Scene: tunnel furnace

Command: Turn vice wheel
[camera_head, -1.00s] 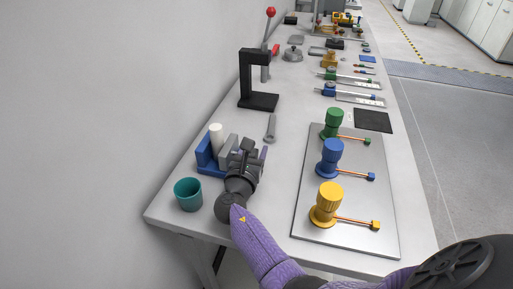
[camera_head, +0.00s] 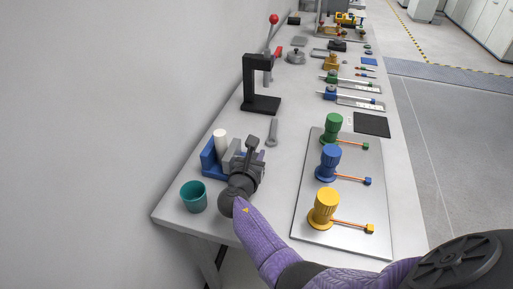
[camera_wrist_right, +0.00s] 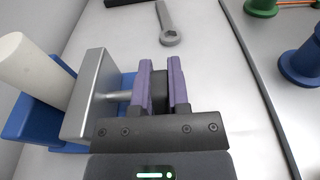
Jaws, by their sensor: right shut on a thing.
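The vice (camera_head: 209,158) stands near the front left end of the table, with a blue body, a grey jaw block (camera_wrist_right: 88,100) and a white cylinder (camera_head: 220,138) between them. A short metal shaft (camera_wrist_right: 118,96) runs from the grey block towards the dark vice wheel (camera_wrist_right: 160,92). My right gripper (camera_head: 256,150) reaches the vice from its right side. In the wrist view its two purple fingers (camera_wrist_right: 160,68) are shut on the wheel, one on each side. The wheel is mostly hidden by the gripper in the head view. My left gripper is not in view.
A teal cup (camera_head: 194,197) stands close to the left of my wrist. A wrench (camera_head: 272,132) lies behind the vice, with a black press (camera_head: 261,103) farther back. A metal plate (camera_head: 353,225) with green, blue and yellow knobs lies to the right.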

